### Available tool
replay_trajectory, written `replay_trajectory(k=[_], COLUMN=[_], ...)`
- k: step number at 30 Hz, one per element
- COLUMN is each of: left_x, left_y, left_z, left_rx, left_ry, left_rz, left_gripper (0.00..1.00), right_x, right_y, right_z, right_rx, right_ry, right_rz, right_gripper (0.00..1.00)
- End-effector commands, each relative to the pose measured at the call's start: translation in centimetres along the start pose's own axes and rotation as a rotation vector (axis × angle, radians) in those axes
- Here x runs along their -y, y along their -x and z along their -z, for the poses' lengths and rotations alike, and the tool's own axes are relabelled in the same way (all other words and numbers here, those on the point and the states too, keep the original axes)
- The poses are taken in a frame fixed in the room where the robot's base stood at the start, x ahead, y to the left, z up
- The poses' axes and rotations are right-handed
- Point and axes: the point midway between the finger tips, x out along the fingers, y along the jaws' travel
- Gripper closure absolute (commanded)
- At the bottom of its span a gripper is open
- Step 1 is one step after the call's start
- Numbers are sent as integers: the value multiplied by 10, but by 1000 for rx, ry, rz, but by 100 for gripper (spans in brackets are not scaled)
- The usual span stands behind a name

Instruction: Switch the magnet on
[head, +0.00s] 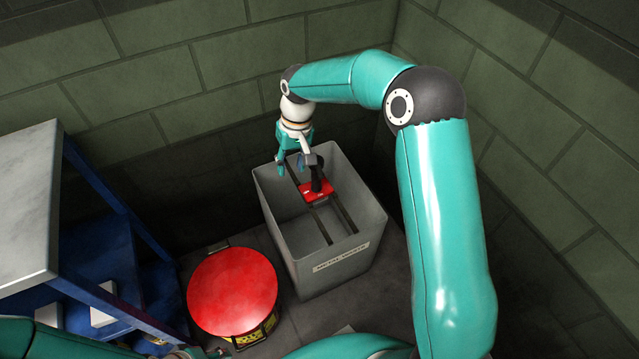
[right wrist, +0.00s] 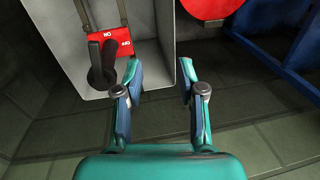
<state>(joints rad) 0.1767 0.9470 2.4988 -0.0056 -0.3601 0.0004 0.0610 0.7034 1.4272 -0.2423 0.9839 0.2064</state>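The magnet's red switch plate (head: 317,191) sits on dark rails across the grey bin, with a black lever (head: 317,172) standing up from it. In the right wrist view the red plate (right wrist: 124,45) carries small white labels, and the black lever (right wrist: 98,65) lies left of my fingers. My right gripper (head: 292,170) is over the bin, just left of the lever. In the right wrist view my right gripper (right wrist: 160,80) is open, with nothing between its fingers. Part of my left arm shows at the lower left; its fingers are not clear.
The grey bin (head: 361,254) is labelled metal waste and stands near the block walls. A round red-topped container (head: 232,291) is left of it. A blue-framed table with a grey top (head: 30,200) stands at the left.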

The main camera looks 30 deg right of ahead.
Motion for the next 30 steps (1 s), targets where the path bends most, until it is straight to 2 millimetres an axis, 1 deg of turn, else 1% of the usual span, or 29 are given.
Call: replay_trajectory(k=[1, 3, 6, 9, 12, 13, 16, 20, 23, 30], left_x=[10, 15, 20, 23, 25, 25, 26, 29, 32, 40], left_y=[-27, -42, -56, -65, -68, -69, -72, -80, -89, -111], left_z=[0, 0, 0, 0, 1, 1, 1, 1, 1, 1], left_rx=[0, 0, 0, 0, -1, -1, -1, -1, -1, 0], left_ry=[0, 0, 0, 0, 0, 0, 0, 0, 0, 0], left_rz=[0, 0, 0, 0, 0, 0, 0, 0, 0, 0], left_gripper=[60, 60, 60, 60, 60, 60, 60, 60, 60, 60], right_x=[-12, -26, -41, -50, -56, -56, -58, -61, -63, -71], right_y=[11, 43, 82, 110, 122, 124, 120, 102, 83, 30], right_z=[13, 18, 16, 9, 4, 3, 2, 2, 1, 1], right_rx=[-19, -20, -19, -16, -11, -10, -6, -5, -4, -4], right_ry=[-21, -58, -111, -154, -177, -180, -183, -182, -182, -182], right_rz=[-30, -69, -111, -135, -147, -149, -151, -151, -150, -150], right_gripper=[60, 60, 60, 60, 60, 60, 60, 60, 60, 60])
